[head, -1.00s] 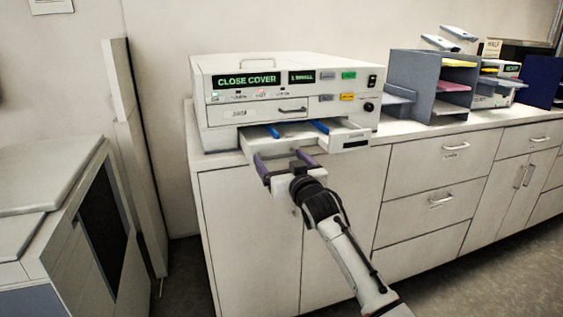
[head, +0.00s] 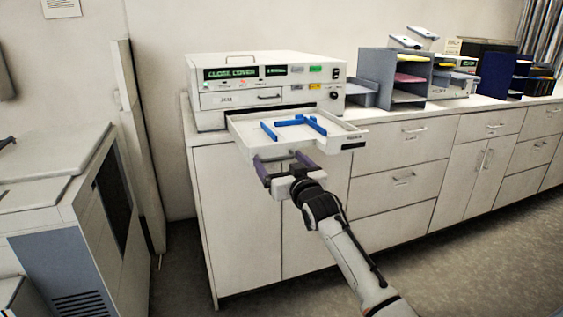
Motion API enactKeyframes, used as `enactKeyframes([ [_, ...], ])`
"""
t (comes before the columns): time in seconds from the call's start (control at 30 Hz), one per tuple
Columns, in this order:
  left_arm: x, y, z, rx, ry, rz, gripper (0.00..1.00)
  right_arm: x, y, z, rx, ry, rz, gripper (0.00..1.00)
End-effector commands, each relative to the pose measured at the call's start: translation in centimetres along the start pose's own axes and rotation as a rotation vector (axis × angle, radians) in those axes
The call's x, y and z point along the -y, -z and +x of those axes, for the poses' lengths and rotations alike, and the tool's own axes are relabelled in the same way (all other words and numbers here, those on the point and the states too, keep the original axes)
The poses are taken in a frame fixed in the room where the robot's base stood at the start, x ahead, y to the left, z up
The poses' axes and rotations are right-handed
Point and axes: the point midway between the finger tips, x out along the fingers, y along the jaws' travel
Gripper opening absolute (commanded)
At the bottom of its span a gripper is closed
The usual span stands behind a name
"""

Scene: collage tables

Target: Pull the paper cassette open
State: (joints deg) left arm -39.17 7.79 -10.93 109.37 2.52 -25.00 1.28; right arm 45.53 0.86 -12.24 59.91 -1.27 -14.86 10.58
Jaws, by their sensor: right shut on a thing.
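The paper cassette (head: 345,135) is a shallow white tray that juts far out of the front of the white machine (head: 225,92). Blue guides (head: 300,122) stand inside it, and I see no paper in it. My right gripper (head: 282,163) is at the cassette's front, below its front edge, with its two purple-grey fingers pointing toward the machine. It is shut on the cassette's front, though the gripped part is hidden. The machine's display reads CLOSE COVER. My left gripper is not in view.
The machine stands on a long white cabinet (head: 400,182) with drawers and doors. A grey paper sorter (head: 375,65) stands to its right. A large grey-white machine (head: 65,235) stands at the left. Open floor (head: 460,270) lies in front of the cabinet.

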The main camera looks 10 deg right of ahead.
Motion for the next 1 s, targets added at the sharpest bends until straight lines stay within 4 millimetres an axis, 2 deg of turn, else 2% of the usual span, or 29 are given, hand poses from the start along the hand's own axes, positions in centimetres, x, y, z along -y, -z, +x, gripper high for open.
enactKeyframes([
  [0.33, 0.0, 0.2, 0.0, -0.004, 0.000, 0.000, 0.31, -0.4, 0.1, 0.0, -0.003, -0.004, -0.005, 0.46],
  [0.37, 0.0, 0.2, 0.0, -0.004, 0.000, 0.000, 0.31, -0.4, 0.1, 0.0, -0.003, -0.004, -0.005, 0.88],
  [0.4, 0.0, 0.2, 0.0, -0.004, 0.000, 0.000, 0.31, -0.4, 0.1, 0.0, -0.003, -0.004, -0.006, 0.94],
  [0.8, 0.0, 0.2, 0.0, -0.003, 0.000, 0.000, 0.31, -0.1, 0.1, -0.1, -0.002, -0.001, -0.002, 0.94],
  [1.0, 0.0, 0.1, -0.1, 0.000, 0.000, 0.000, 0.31, -0.1, 0.0, -1.4, -0.002, -0.001, -0.002, 0.94],
])
